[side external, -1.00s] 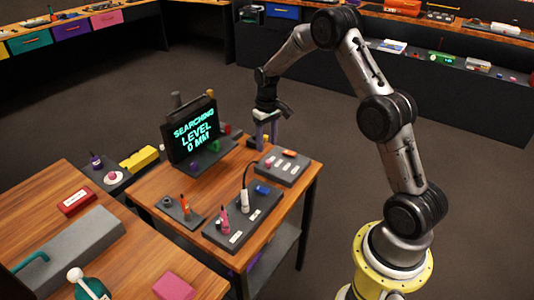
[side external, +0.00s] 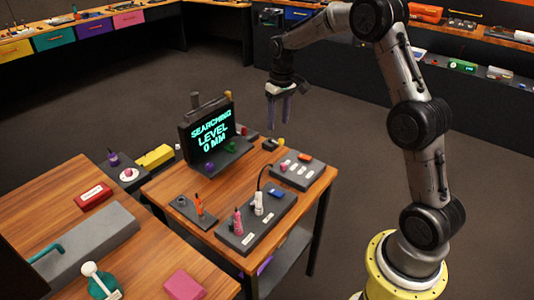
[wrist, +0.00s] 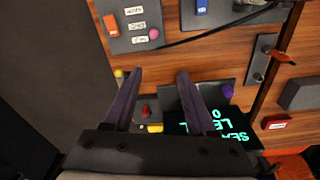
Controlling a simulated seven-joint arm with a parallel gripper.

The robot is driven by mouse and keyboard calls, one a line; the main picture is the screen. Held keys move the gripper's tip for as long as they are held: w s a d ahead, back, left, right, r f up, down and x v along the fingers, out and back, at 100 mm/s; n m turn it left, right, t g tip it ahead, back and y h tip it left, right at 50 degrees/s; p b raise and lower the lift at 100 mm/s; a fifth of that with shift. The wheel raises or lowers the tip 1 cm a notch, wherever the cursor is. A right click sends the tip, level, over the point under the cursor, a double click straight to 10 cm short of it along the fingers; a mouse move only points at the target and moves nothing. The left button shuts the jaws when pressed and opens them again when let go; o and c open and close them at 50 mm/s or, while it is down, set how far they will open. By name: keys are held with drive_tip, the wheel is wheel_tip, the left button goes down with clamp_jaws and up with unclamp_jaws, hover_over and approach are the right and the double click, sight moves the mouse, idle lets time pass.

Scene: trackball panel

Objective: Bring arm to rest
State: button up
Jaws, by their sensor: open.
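My gripper (side external: 279,122) hangs pointing down in the side view, above the table's back right edge. Its two purple fingers are apart with nothing between them. In the wrist view the open fingers (wrist: 159,73) reach over the table's edge. The dark screen (side external: 211,137) reads "SEARCHING LEVEL 0 MM" and stands left of my gripper. It also shows upside down in the wrist view (wrist: 212,122), partly behind a finger. A grey panel (side external: 297,170) with several small labels and buttons lies below the gripper, apart from it.
The wooden table (side external: 163,187) also holds a longer grey block (side external: 256,218) with a pink and a white upright piece and a cable. A second wooden table (side external: 60,205) stands at left. Dark floor (side external: 370,165) is clear behind and right of the table.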

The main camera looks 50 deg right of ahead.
drive_tip(key=s+a+r+n+t, duration=0.1)
drive_tip(key=s+a+r+t, duration=0.1)
drive_tip(key=s+a+r, duration=0.5)
drive_tip(key=s+a+r+n+t, duration=0.15)
drive_tip(key=s+a+r, duration=0.3)
drive_tip(key=r, duration=0.55)
drive_tip(key=s+a+t, duration=0.2)
drive_tip(key=s+a, duration=0.3)
drive_tip(key=s, duration=0.7)
drive_tip(key=s+f, duration=0.6)
drive_tip(key=shift+s+a+g, duration=0.25)
drive_tip(key=shift+g, duration=0.1)
